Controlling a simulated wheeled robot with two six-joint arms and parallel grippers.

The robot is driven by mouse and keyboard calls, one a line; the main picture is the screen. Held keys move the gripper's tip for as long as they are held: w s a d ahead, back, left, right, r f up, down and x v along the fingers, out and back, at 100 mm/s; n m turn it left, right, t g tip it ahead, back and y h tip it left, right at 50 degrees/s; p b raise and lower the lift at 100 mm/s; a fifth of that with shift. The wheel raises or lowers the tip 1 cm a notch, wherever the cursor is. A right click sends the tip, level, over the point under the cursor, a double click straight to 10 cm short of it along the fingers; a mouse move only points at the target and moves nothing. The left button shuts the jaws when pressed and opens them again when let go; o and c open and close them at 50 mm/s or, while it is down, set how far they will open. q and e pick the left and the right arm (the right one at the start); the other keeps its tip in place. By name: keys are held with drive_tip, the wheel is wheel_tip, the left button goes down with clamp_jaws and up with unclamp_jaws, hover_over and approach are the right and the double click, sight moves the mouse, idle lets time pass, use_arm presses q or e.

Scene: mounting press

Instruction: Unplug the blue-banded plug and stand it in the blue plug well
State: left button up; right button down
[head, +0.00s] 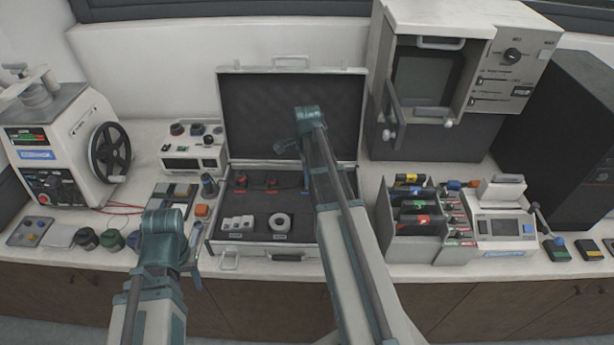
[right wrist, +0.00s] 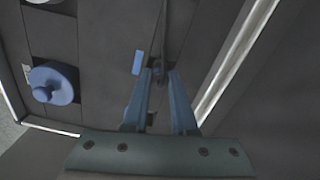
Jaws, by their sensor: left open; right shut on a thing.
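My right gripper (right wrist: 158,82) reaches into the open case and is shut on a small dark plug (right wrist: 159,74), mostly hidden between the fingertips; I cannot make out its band. A thin dark cable runs up from the fingertips in the right wrist view. A blue strip (right wrist: 137,62) marks the dark insert just left of the fingertips. Whether the plug stands in a well or hangs above it I cannot tell. In the head view my right gripper (head: 287,147) is in front of the case lid. My left gripper (head: 192,262) is open and empty at the table's front edge.
The case (head: 225,248) holds red-topped pieces (head: 241,181), white blocks (head: 237,223) and a white ring (head: 280,222). A blue round knob (right wrist: 52,83) shows left in the wrist view. A divided rack (head: 400,243) stands right of the case, dark green jars (head: 87,238) left.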

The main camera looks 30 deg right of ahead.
drive_tip(key=shift+f, duration=0.3)
drive_tip(key=shift+c, duration=0.4)
unclamp_jaws()
drive_tip(key=shift+r, duration=0.1)
wheel_tip(320, 180, up, 8)
drive_tip(key=p, duration=0.7)
drive_tip(key=shift+f, duration=0.3)
